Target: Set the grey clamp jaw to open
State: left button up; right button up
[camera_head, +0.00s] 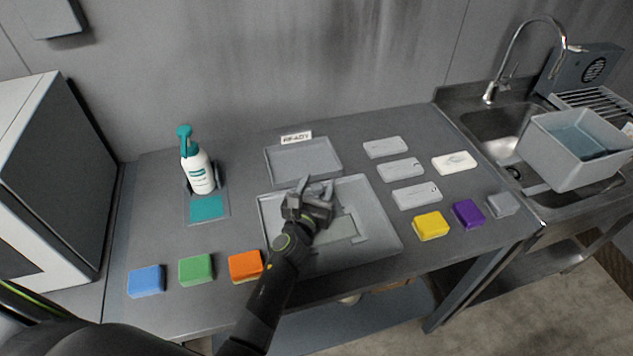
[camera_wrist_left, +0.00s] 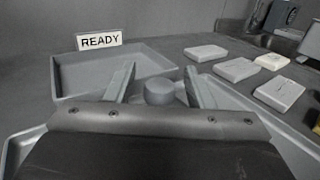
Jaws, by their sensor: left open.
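My left gripper (camera_head: 317,188) is over the large grey tray (camera_head: 388,244) in the head view, its fingers pointing to the tray's back edge. In the left wrist view the gripper (camera_wrist_left: 159,74) is open. A short round grey piece (camera_wrist_left: 159,91) shows between its fingers, with gaps on both sides. I cannot tell whether this piece belongs to the grey clamp jaw. A flat pale grey fixture (camera_head: 345,228) lies in the tray, partly hidden by my gripper and arm. The jaw itself and its setting cannot be made out. My right gripper is not in view.
A shallow grey tray (camera_head: 303,160) with a READY sign (camera_head: 296,138) stands behind. A spray bottle (camera_head: 198,168) stands left. Coloured blocks, including the orange block (camera_head: 245,266) and yellow block (camera_head: 430,226), line the front. Several pale plates and a sink (camera_head: 490,122) lie right.

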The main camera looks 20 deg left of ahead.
pick_arm(q)
jog(key=shift+s, duration=0.1)
jog(key=shift+c, duration=0.9)
grip_shut()
jog(key=shift+w+a, duration=0.4)
jog(key=shift+w, duration=0.2)
jog(key=shift+w+a, duration=0.35)
jog(key=shift+w, duration=0.25)
jog(key=shift+r, duration=0.1)
jog(key=shift+c, duration=0.5)
grip_release()
jog(key=shift+o, duration=1.4)
jog(key=shift+w+a, duration=0.15)
